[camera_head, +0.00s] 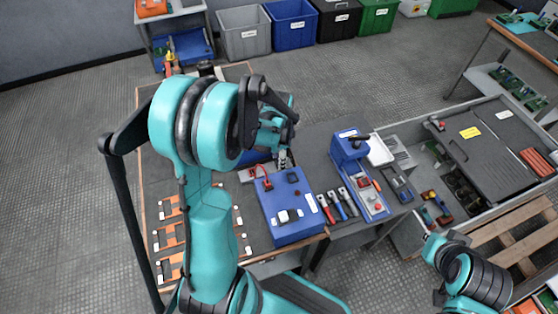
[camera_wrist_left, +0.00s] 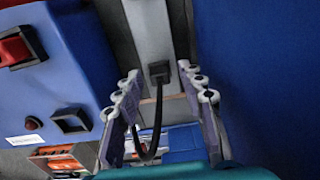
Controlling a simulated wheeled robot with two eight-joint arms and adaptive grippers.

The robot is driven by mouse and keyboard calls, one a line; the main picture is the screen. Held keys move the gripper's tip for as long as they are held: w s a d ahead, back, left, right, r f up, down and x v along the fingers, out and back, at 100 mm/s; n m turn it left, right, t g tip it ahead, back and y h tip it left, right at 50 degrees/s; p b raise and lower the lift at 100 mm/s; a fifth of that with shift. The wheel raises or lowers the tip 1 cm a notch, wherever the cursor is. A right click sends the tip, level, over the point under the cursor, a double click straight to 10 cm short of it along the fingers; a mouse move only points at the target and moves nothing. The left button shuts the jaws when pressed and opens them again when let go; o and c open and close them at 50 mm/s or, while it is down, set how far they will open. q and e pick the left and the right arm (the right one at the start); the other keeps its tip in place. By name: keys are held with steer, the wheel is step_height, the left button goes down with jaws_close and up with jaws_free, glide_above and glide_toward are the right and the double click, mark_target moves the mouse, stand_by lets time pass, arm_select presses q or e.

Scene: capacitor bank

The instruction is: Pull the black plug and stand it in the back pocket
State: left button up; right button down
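The black plug (camera_wrist_left: 159,70) sits on a pale grey upright strip in the left wrist view, its dark cable (camera_wrist_left: 157,115) looping down. My left gripper (camera_wrist_left: 160,78) is open, with one finger on each side of the plug and visible gaps between. In the head view my left gripper (camera_head: 283,158) points down behind the blue box (camera_head: 290,208), and the plug is hidden there by my arm. My right arm shows at the lower right, but I cannot make out its gripper. I cannot pick out the back pocket.
The blue box has a red cable and a black square fitting on top. Orange-and-white pieces (camera_head: 170,237) lie at the left. A blue wall (camera_wrist_left: 260,80) is close beside the fingers.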

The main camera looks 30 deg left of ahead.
arm_select(q)
steer(key=shift+c, duration=0.3)
jaws_close()
steer(key=shift+r, duration=0.2)
steer(key=shift+r+p, duration=2.3)
steer(key=shift+r, duration=0.55)
